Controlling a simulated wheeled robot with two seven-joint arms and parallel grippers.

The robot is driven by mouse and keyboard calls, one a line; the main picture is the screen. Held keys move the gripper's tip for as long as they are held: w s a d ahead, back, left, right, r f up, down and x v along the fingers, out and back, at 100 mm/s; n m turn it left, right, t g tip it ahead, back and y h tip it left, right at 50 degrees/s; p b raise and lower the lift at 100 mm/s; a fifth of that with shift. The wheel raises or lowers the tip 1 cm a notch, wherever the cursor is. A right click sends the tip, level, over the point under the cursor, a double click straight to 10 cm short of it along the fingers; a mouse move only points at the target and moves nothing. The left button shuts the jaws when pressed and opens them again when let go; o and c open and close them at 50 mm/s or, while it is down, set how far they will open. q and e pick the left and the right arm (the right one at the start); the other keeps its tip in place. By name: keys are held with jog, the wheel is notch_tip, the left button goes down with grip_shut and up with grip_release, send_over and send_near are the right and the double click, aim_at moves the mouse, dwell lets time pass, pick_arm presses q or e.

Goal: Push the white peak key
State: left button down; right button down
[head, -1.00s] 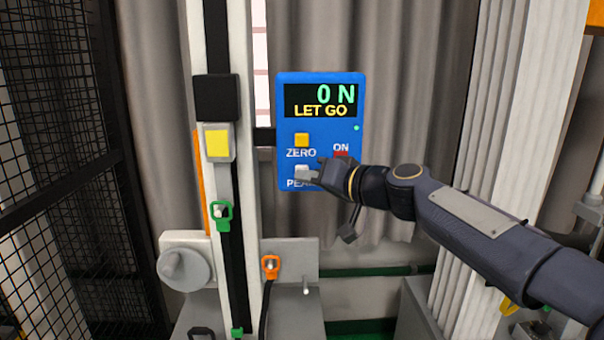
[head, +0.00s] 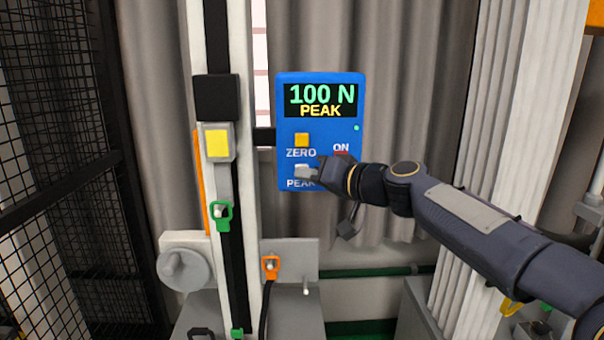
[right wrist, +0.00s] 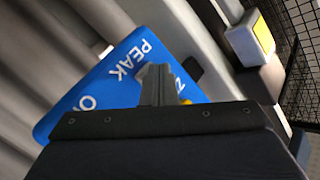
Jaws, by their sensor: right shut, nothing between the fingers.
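The blue force gauge (head: 283,120) is mounted beside the tower's upright in the head view. Its screen (head: 320,101) reads "100 N" and "PEAK". The white peak key (head: 302,169) is at its lower left, above the "PEAK" label, partly covered by my fingertips. My right gripper (head: 306,173) is shut and empty, with its tips at the key; whether they touch it I cannot tell. In the right wrist view the shut fingers (right wrist: 156,84) reach over the blue gauge face (right wrist: 85,95), and the white key is hidden. My left gripper is not in view.
The yellow zero key (head: 302,140) sits just above the peak key. A red key (head: 341,154) under "ON" is partly behind my gripper. The tower upright (head: 198,40) with a yellow-faced block (head: 217,143) stands left. A black mesh cage (head: 50,110) is at far left.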

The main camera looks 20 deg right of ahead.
jog(key=shift+s, duration=0.15)
jog(key=shift+s+a+b, duration=0.3)
jog(key=shift+s, duration=0.45)
jog(key=s, duration=0.1)
jog(key=s+a, duration=0.1)
jog(key=s, duration=0.2)
jog(key=shift+s+a+b, duration=0.25)
jog(key=shift+s+b, duration=0.1)
jog(key=shift+b, duration=0.05)
jog(key=shift+f, duration=0.1)
dwell(0.5)
jog(key=s+a+f+g+h+p, duration=0.1)
jog(key=s+f+g, duration=0.8)
jog(key=s+f, duration=1.7)
jog(key=f+h+p, duration=0.1)
jog(key=h, duration=0.1)
jog(key=shift+s+h+p, duration=0.3)
jog(key=shift+s, duration=0.1)
